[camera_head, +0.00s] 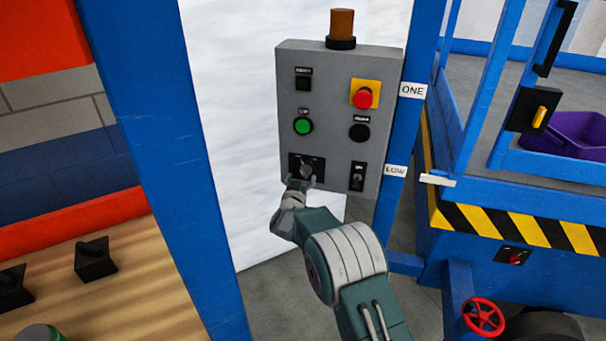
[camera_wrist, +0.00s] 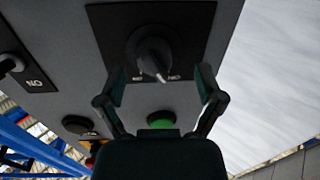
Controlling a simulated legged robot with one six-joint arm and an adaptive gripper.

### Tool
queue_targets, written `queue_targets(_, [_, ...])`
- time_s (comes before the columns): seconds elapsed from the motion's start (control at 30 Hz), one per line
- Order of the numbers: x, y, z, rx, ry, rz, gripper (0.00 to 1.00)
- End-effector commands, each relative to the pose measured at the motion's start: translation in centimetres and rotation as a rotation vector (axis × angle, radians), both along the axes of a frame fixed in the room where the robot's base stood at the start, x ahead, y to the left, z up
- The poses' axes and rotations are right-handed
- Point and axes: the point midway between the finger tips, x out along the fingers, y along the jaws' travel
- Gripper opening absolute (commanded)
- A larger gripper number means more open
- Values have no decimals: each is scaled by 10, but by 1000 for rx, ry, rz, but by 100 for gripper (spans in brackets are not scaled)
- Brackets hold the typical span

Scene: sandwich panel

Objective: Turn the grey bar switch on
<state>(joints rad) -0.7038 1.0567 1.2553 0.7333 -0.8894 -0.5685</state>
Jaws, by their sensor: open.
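The grey bar switch (camera_head: 306,170) is a rotary knob on a black square plate at the lower left of the grey control panel (camera_head: 329,150). In the wrist view the knob (camera_wrist: 153,58) shows near the top centre, its bar tilted, with small labels on both sides that I cannot read for certain. My gripper (camera_head: 301,182) is just in front of the switch. In the wrist view my gripper (camera_wrist: 160,82) is open, with one finger to each side of the knob. I cannot tell whether either finger touches it.
The panel also bears a green button (camera_head: 303,126), a red emergency button (camera_head: 364,98) on yellow, a black button (camera_head: 359,132) and a small toggle (camera_head: 357,177) close to the right of the switch. A blue post (camera_head: 172,150) stands left, with white open background between.

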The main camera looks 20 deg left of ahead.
Motion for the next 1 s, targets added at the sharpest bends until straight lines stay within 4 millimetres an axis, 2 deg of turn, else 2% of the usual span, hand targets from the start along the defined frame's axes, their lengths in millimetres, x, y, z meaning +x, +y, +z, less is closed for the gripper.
queue_targets(0.2, [20,-1,2,4,0,-2,87])
queue_targets(0.57, [25,3,1,0,-1,0,87])
queue_targets(0.6, [25,4,0,-1,0,0,78])
queue_targets(0.63, [25,4,0,-1,0,0,64])
queue_targets(0.67, [25,4,0,-1,0,0,51])
queue_targets(0.7, [24,3,0,0,0,0,33])
queue_targets(0.77, [24,3,1,0,0,1,6])
queue_targets(1.0, [24,3,1,3,0,2,4])
